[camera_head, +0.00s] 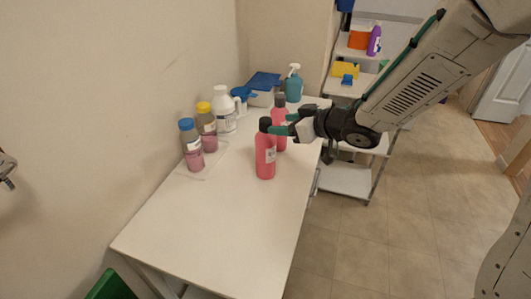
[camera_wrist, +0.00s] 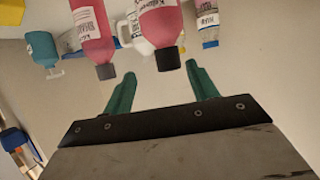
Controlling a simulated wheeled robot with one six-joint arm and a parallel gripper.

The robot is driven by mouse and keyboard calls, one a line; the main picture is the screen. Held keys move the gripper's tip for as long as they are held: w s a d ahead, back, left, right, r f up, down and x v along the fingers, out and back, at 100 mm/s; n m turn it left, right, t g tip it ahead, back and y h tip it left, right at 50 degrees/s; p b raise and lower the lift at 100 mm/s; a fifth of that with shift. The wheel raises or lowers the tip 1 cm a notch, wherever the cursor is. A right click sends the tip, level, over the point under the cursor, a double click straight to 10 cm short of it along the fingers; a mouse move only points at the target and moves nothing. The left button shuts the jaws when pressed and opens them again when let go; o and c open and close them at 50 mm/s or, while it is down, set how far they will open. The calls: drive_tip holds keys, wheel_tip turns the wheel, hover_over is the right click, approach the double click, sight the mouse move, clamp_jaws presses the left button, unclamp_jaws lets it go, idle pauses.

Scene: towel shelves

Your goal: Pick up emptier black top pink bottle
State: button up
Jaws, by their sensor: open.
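My gripper (camera_head: 281,124) is open and empty, with green fingers at cap height beside the bottles. In the wrist view, which is upside down, the front bottle (camera_wrist: 160,22) lies ahead between the fingertips of my gripper (camera_wrist: 160,76). The back bottle (camera_wrist: 92,30) is left of the fingers there. I cannot tell which bottle is emptier.
Behind stand a blue-capped bottle (camera_head: 191,147), a yellow-capped bottle (camera_head: 208,130), a white jug (camera_head: 223,108) and a teal spray bottle (camera_head: 293,86). A wall runs along the table's left. The table (camera_head: 217,232) is clear in front. A shelf (camera_head: 345,180) stands beyond.

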sight(261, 124)
drive_tip(key=x, duration=0.5)
drive_tip(key=a+x, duration=0.1)
drive_tip(key=x, duration=0.2)
drive_tip(key=shift+s+a+r, duration=0.1)
drive_tip(key=shift+s+r, duration=0.1)
drive_tip(key=shift+s, duration=0.1)
drive_tip(key=shift+y, duration=0.3)
clamp_jaws()
